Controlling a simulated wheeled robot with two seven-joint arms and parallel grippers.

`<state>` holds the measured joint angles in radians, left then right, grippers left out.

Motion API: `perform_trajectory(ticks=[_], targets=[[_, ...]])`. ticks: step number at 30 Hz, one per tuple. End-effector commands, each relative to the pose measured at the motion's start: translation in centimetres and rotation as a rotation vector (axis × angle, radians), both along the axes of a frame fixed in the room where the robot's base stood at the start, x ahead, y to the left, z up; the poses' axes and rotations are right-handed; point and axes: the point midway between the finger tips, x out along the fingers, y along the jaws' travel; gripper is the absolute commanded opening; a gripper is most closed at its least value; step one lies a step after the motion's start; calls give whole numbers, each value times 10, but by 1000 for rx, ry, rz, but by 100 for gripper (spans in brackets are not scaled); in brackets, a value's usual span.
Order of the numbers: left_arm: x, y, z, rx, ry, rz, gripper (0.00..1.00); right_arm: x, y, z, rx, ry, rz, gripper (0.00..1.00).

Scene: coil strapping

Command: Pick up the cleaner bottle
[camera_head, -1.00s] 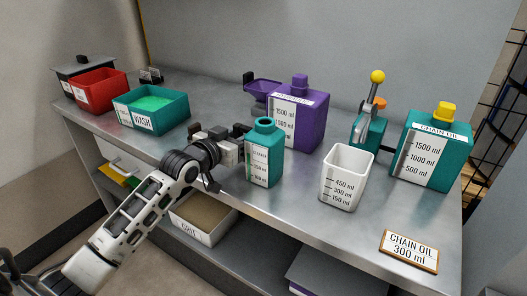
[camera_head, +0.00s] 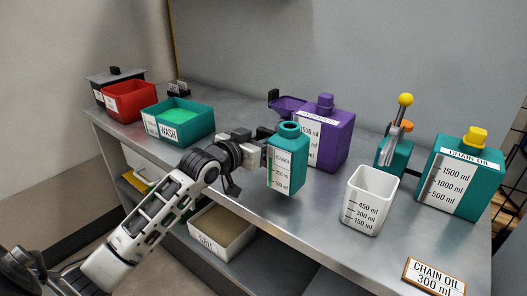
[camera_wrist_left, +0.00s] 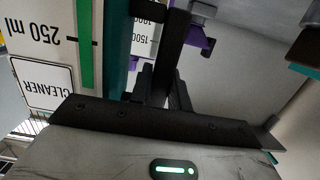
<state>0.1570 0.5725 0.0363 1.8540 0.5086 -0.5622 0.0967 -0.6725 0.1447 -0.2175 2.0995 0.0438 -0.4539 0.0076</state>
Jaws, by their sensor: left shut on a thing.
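The teal cleaner bottle (camera_head: 288,160) has a white label, an open round neck and stands upright in the head view. My left gripper (camera_head: 266,152) is shut on its left side. The bottle appears lifted a little above the metal bench. In the left wrist view the cleaner bottle's label (camera_wrist_left: 45,45) reads "CLEANER" and "250 ml", close against the dark gripper parts. The far finger is mostly hidden by the bottle in the head view. My right gripper is not in view.
A purple jug (camera_head: 328,138) stands close behind the bottle. A white measuring cup (camera_head: 368,203) and teal chain oil jug (camera_head: 460,175) are to the right. The teal wash tub (camera_head: 178,122) and red bin (camera_head: 127,100) are to the left. A chain oil card (camera_head: 434,276) lies near the front.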

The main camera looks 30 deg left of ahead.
Motion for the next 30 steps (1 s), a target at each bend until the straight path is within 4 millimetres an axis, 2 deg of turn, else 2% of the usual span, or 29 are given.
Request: perform_trajectory(ticks=[1,7,12,16,22,30], targets=[[-10,-4,13,-1,-7,-5,0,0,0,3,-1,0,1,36],[-48,-16,60,1,-8,-4,0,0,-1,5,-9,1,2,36],[-88,-28,74,-1,-2,-4,0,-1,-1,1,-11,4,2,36],[-110,-35,85,-2,-3,-4,0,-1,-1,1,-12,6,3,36],[-128,-40,93,-2,-1,-2,0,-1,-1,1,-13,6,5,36],[-131,-41,95,-3,-2,-2,0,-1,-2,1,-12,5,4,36]])
